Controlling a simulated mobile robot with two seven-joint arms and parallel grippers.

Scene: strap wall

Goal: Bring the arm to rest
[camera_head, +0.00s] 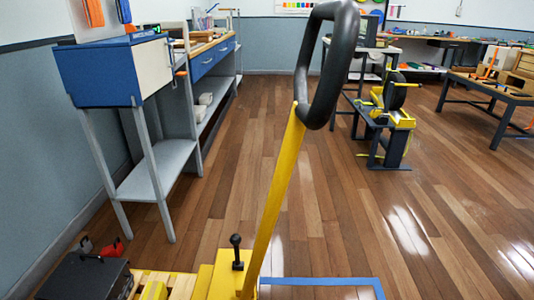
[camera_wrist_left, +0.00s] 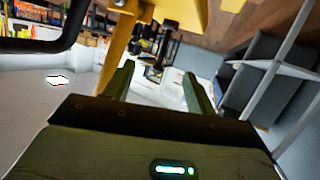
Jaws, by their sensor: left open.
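A yellow post (camera_wrist_left: 118,45) stands beyond the fingers, and part of a black loop handle (camera_wrist_left: 75,22) is at the upper left. I cannot tell whether the fingers touch the post. In the head view neither gripper nor arm is visible. There the yellow post (camera_head: 277,195) rises through the middle, topped by the black loop handle (camera_head: 341,65). My right gripper is in neither view.
A blue-and-white cabinet (camera_head: 106,75) on grey legs with a low shelf (camera_head: 160,165) stands at the left. A black box (camera_head: 85,278) is at the lower left. A black-and-yellow stand (camera_head: 390,120) and a dark table (camera_head: 490,90) are at the right. The wooden floor (camera_head: 400,215) between is clear.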

